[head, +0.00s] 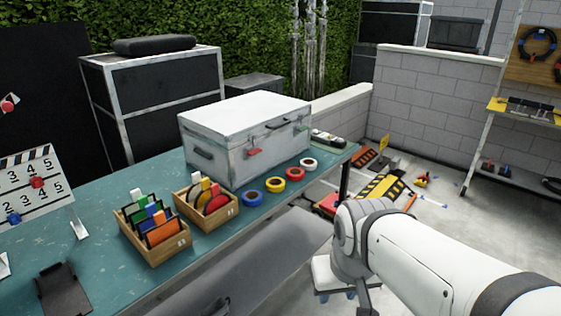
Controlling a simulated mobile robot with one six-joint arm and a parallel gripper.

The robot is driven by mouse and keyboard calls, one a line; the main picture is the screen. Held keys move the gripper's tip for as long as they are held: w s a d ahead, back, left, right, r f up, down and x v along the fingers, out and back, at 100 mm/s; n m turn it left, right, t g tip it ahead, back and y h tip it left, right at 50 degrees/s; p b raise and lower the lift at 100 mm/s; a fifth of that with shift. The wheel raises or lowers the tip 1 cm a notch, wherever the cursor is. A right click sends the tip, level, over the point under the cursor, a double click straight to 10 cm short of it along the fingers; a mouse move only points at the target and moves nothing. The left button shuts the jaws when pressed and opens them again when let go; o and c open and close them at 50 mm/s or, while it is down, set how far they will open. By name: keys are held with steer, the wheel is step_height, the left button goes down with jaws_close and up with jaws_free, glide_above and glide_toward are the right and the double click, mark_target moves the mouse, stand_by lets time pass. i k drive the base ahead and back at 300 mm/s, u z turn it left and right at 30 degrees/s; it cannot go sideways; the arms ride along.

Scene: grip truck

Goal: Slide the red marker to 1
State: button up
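The red marker (37,182) is a small red slider on a white number board (48,160) with a black-and-white striped top edge, at the left of the head view. It sits in the upper row of numbers, close to the 4. A blue marker (13,218) sits at the lower row, near the left picture edge. The 1s are not visible; the board's left part is cut off by the picture edge. My white arm shows at the lower right, far from the board. My gripper is not in view.
The board stands on a teal table (100,195). Two wooden boxes (170,250) of coloured items, a silver case (225,140) and several tape rolls (275,185) stand to its right. A black holder (62,290) lies in front. Bare tabletop lies between board and boxes.

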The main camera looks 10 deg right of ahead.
mark_target(37, 181)
steer(key=u, duration=1.7)
